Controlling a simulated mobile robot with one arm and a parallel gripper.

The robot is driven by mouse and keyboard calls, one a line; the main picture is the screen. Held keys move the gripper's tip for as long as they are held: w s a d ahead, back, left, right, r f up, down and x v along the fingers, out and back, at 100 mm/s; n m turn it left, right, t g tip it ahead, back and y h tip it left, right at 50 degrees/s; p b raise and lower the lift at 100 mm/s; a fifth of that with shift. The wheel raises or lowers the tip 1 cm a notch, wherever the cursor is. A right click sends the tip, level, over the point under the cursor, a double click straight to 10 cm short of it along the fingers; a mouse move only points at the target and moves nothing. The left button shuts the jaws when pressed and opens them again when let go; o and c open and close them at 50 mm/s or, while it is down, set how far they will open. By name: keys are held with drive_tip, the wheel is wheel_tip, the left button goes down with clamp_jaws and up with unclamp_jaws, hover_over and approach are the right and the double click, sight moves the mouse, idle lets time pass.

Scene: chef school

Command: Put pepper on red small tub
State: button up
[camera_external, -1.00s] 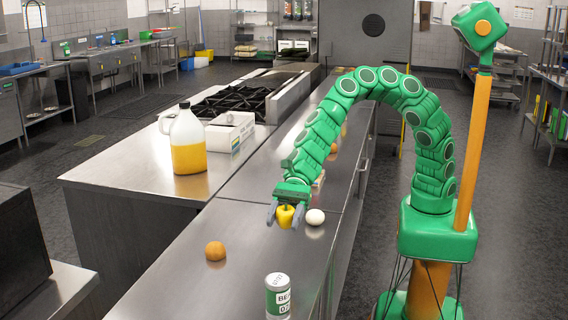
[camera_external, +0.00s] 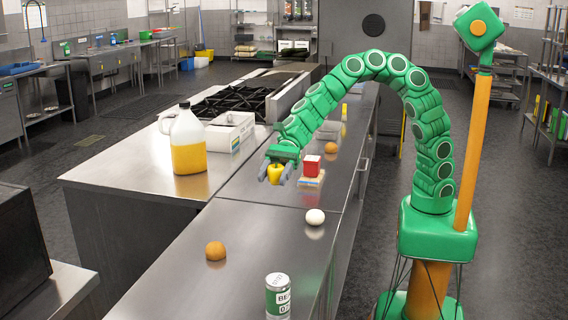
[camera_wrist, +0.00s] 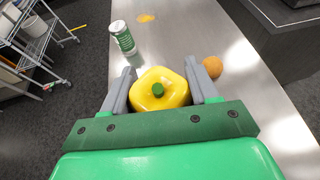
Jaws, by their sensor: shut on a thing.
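A yellow pepper (camera_external: 276,173) is held between the two grey fingers of my gripper (camera_external: 276,176), above the steel counter. In the wrist view the pepper (camera_wrist: 160,92) sits between the fingers, its green stem facing the camera. A small red tub (camera_external: 311,164) stands on the counter just right of my gripper in the external view, on or against a light tan flat piece (camera_external: 311,180). The pepper and the tub appear apart. The tub is not in the wrist view.
A white egg-like item (camera_external: 315,217), an orange (camera_external: 215,251) and a can (camera_external: 278,297) stand on the nearer counter. Beyond the tub are another orange-brown round item (camera_external: 331,147) and a clear container (camera_external: 328,131). A jug (camera_external: 188,140) and white box (camera_external: 230,130) stand left.

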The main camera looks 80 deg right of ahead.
drive_tip(key=d+r+m+t, duration=0.1)
drive_tip(key=d+r, duration=0.2)
drive_tip(key=d, duration=0.9)
drive_tip(key=d+r+t, duration=0.1)
drive_tip(key=d+r, duration=0.1)
drive_tip(key=d, duration=1.1)
drive_tip(key=s+d+m+t+h, duration=0.1)
drive_tip(key=s+d+m+t, duration=0.1)
drive_tip(key=s+d, duration=1.5)
hover_over(310, 159)
drive_tip(key=s, duration=0.1)
wheel_tip(310, 159, down, 9)
drive_tip(key=shift+a, duration=0.1)
drive_tip(key=shift+w+f, duration=0.6)
drive_tip(key=shift+f, duration=1.65)
drive_tip(key=shift+f, duration=0.15)
